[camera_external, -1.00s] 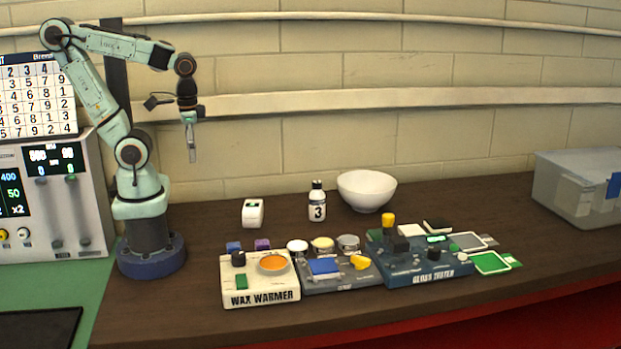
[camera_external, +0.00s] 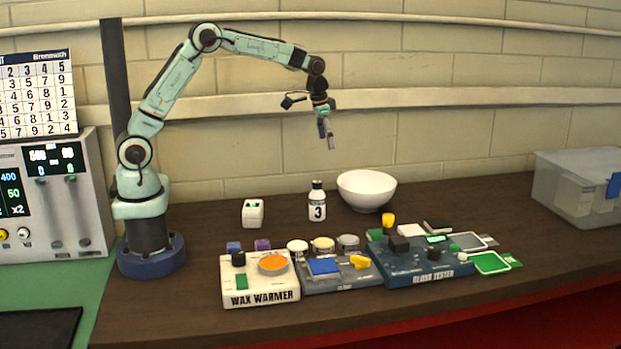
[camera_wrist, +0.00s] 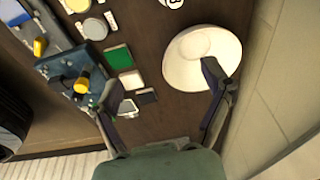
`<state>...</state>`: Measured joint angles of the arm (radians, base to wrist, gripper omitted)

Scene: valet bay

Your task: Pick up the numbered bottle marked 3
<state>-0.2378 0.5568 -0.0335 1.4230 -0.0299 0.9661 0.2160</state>
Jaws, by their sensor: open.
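The bottle marked 3 (camera_external: 317,203) stands upright on the brown table, white with a black cap, just left of the white bowl. In the wrist view only part of the bottle (camera_wrist: 172,3) shows at the top edge, with its label digit partly cut off. My gripper (camera_external: 328,143) is in the air above the bottle and bowl, apart from both. In the wrist view my gripper (camera_wrist: 160,80) has its two fingers spread wide with nothing between them, and one finger overlaps the bowl in the picture.
The white bowl (camera_external: 367,190) stands close to the bottle's right. A small white box (camera_external: 253,213) is to its left. In front are the wax warmer (camera_external: 262,291), a grey device (camera_external: 340,283) and the gloss tester (camera_external: 425,270). A clear bin (camera_external: 560,190) is far right.

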